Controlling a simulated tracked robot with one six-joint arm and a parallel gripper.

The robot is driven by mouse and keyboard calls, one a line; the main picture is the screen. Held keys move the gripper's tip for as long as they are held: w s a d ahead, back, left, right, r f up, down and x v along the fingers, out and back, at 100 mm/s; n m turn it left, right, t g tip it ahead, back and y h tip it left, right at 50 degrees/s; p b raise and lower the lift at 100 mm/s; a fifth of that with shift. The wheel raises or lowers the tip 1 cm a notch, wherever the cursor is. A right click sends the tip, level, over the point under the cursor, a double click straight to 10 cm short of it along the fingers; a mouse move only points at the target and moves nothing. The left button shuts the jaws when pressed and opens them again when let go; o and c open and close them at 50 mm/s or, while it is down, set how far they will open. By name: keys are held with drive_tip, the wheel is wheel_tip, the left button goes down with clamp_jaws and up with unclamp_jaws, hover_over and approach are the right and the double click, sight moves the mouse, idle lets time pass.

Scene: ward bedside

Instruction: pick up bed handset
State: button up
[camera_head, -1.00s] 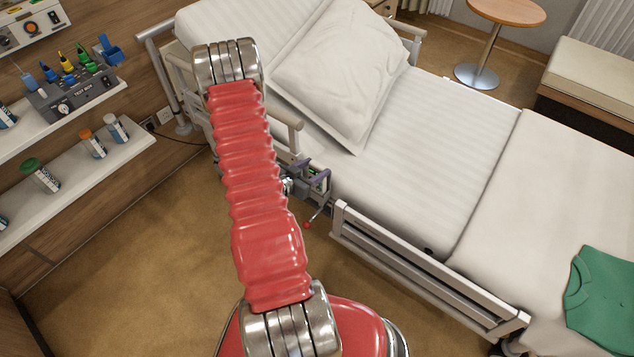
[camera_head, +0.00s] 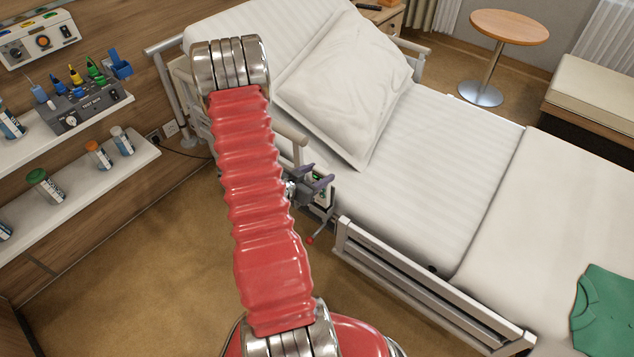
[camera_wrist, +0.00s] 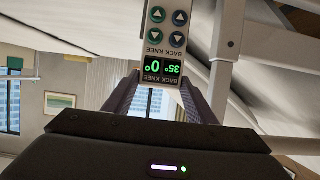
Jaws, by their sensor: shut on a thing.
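The bed handset (camera_wrist: 168,42) is a pale grey unit with round arrow buttons, BACK and KNEE labels and a lit green display reading 35° and 0°. It appears upside down in the wrist view. My gripper (camera_wrist: 163,88) is shut on it, with one dark finger on each side of its display end. In the head view my gripper (camera_head: 318,176) is beside the bed's near side, at the gap between rails. Only a small part of the handset (camera_head: 320,196) shows there, between the fingers. Its far end is cut off in the wrist view.
The bed (camera_head: 440,150) with its pillow (camera_head: 345,85) lies just right of my gripper. A side rail (camera_head: 420,285) runs close by at the lower right, and a thin red-tipped lever (camera_head: 313,238) hangs below. Shelves (camera_head: 75,190) with bottles are at left. The floor between is clear.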

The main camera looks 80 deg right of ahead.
wheel_tip(320, 180, up, 13)
idle(0.5)
drive_tip(key=shift+f, duration=0.1)
idle(0.3)
